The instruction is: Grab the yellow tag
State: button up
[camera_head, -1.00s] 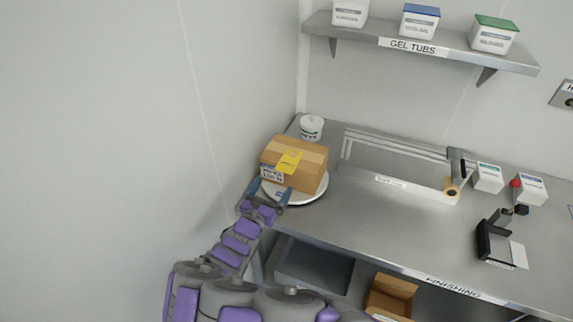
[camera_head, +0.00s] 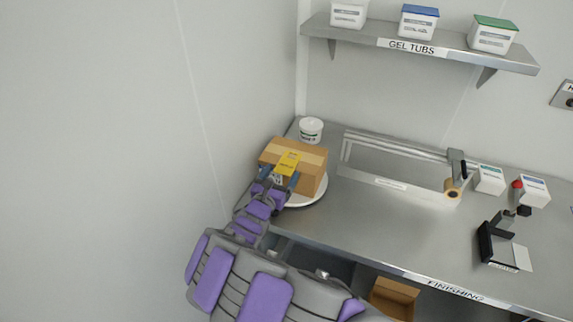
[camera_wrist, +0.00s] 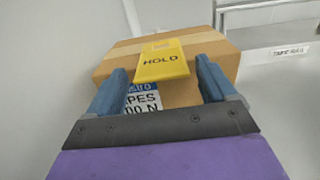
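The yellow tag (camera_head: 288,163), marked HOLD, lies over the top front edge of a cardboard box (camera_head: 311,180). In the wrist view the tag (camera_wrist: 162,64) hangs down the box's front above a blue and white label (camera_wrist: 143,99). The box sits on a round white plate (camera_head: 308,199) at the left end of the steel bench. My gripper (camera_head: 279,176) is at the front of the box, just below the tag. In the wrist view its blue fingers (camera_wrist: 160,78) are spread wide on either side of the tag's lower part, with nothing visibly gripped.
A white tub (camera_head: 311,130) stands behind the box, near the left wall. A shelf (camera_head: 455,52) with several tubs hangs above. An open carton (camera_head: 393,297) is below the bench.

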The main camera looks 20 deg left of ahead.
jog(key=c, duration=0.9)
jog(key=shift+r, duration=0.1)
